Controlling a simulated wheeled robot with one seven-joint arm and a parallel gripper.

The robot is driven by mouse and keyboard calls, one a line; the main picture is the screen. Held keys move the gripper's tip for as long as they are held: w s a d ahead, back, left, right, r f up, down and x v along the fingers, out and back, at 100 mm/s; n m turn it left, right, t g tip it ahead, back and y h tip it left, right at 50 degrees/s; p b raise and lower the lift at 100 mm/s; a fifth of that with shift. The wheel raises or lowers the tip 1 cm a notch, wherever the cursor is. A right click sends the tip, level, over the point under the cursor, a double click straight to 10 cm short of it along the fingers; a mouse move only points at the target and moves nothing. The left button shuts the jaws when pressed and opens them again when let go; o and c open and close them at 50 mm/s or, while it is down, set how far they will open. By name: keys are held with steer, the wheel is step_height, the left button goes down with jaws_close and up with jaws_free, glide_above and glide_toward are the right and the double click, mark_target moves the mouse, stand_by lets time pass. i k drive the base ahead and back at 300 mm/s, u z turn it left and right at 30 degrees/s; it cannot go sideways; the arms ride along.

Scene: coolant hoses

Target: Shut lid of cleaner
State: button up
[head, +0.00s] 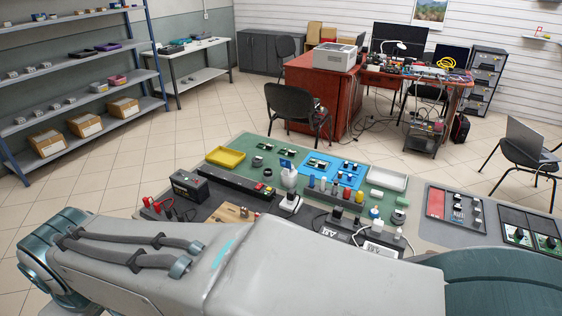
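I cannot make out a cleaner or its lid for certain in the head view. A workbench (418,232) with many small items stands just beyond my arm. A small white container with a blue top (288,174) stands near the middle of the bench, but I cannot tell what it is. My own large grey arm link fills the bottom of the view and hides the near side of the bench. My gripper is not in view.
On the bench are a yellow tray (225,156), a black box (190,186), a blue mat (350,170), a white tray (388,178) and several small bottles. Shelving (80,96) stands left. A black chair (291,103) stands behind the bench. Open tiled floor lies to the left.

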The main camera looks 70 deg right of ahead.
mark_target(285, 163)
steer(key=z, duration=0.95)
steer(key=i, duration=0.9)
steer(key=z, duration=1)
